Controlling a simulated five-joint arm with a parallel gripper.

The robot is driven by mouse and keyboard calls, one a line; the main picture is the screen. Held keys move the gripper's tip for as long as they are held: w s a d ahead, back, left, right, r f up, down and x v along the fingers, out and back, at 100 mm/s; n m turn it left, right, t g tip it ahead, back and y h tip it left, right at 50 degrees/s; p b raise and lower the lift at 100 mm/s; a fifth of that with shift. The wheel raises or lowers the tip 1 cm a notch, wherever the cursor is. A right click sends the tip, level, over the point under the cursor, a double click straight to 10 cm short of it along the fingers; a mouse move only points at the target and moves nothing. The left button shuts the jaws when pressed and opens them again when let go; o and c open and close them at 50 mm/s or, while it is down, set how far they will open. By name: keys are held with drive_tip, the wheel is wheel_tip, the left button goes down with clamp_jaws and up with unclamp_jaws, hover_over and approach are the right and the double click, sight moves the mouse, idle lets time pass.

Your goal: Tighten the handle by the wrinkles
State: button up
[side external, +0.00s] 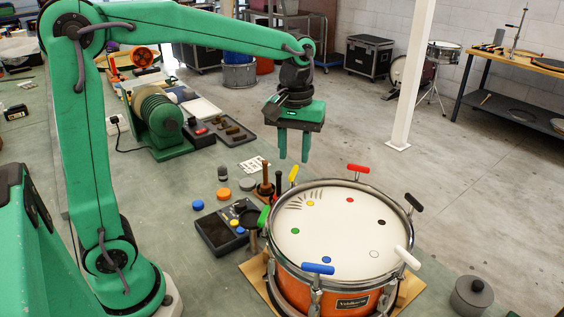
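A drum with an orange shell and chrome rim (270,253) stands at the lower right. Its white head has dark wrinkle lines (304,197) at the upper left, next to a yellow dot (310,204). The yellow handle (293,174) stands at the rim nearest those wrinkles. Other rim handles are red (358,169), black (413,202), white (407,259), blue (318,269) and green (263,217). My gripper (293,160) points down above the far-left side of the drum, close above the yellow handle in the picture. Its two fingers are apart with nothing between them.
Left of the drum are a dark tray (221,240), an upright wooden-handled tool (265,182), and blue (198,205) and orange (223,194) caps. A grey lidded pot (471,296) is at the lower right. A green coil machine (158,122) stands further back.

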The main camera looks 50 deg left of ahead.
sight(294, 170)
drive_tip(key=shift+f, duration=2.95)
clamp_jaws()
